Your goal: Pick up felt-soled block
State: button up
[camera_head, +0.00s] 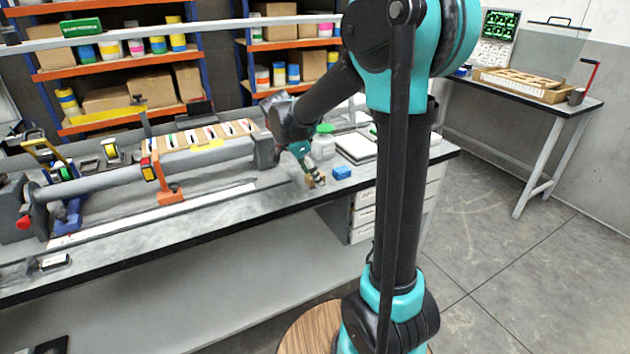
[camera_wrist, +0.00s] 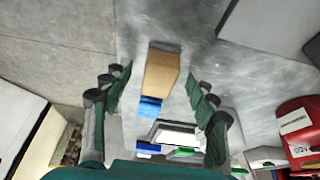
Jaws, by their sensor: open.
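The felt-soled block appears to be the tan block (camera_wrist: 162,75) with a dark strip at its far end in the wrist view. It lies on the grey bench top, between and ahead of the open fingers of my gripper (camera_wrist: 157,85). Clear gaps show on both sides of it. In the head view the tan block (camera_head: 319,180) sits right at the tips of my gripper (camera_head: 309,172), partly hidden by it. I cannot tell how high the fingertips are above the bench.
A blue block (camera_head: 341,173) lies close beside the tan block; it also shows in the wrist view (camera_wrist: 150,107). A jar (camera_head: 323,143) and a white-paged pad (camera_head: 356,147) stand behind. The bench's front edge is near.

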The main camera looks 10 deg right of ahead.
jog(key=shift+d+f, duration=0.25)
jog(key=shift+f, duration=0.4)
jog(key=shift+c, duration=0.5)
jog(key=c, duration=1.2)
jog(key=shift+o, duration=0.2)
jog(key=shift+w+r, duration=0.1)
notch_tip(320, 180, up, 20)
